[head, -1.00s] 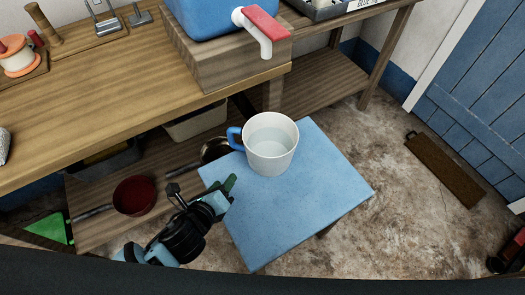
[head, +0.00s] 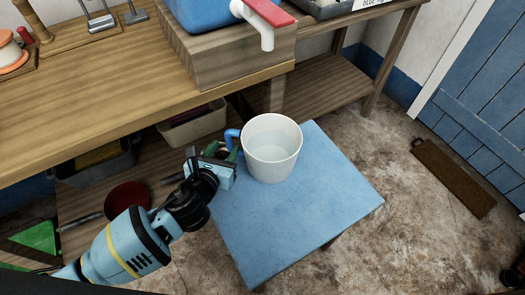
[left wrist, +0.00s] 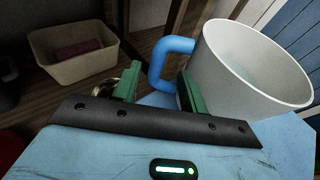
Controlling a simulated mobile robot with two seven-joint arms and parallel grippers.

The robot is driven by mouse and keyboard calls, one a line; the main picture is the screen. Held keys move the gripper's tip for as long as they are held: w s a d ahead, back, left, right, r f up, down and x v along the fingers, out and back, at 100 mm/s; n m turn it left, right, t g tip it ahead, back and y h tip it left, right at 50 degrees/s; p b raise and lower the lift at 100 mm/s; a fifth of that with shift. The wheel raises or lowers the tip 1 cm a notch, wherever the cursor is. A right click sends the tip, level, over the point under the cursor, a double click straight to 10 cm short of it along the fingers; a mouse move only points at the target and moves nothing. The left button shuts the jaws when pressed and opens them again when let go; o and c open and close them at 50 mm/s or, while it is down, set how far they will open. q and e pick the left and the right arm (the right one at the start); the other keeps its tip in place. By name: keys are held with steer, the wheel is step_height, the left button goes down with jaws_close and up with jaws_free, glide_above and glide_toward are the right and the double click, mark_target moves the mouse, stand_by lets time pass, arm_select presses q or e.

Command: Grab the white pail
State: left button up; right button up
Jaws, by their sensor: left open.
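The white pail (head: 271,150) stands upright on a blue-topped stool (head: 300,215), its blue handle (head: 232,139) on its left side. My left gripper (head: 228,158) is open just left of the pail, close to the handle. In the left wrist view, the pail (left wrist: 245,65) is at the upper right and its handle (left wrist: 160,62) shows between the two green fingers (left wrist: 157,88) of the gripper, a little beyond them. Whether the fingers touch the handle or pail I cannot tell. My right gripper is not in view.
A wooden bench (head: 120,95) runs along the left, with a blue container (head: 200,12) and its red-and-white tap (head: 266,20) above the pail. A beige bin (head: 192,130) sits on the lower shelf behind the gripper. The stool top is bare in front of the pail.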

mark_target(227, 142)
arm_select(q)
steer(key=b+x, duration=0.1)
steer(key=x, duration=0.3)
steer(key=shift+w+a+f+b, duration=0.1)
steer(key=shift+w+b, duration=0.2)
steer(key=shift+b, duration=0.05)
steer(key=shift+w, duration=0.3)
steer(key=shift+c, duration=0.2)
jaws_close()
stand_by(0.7)
steer(key=shift+r, duration=0.2)
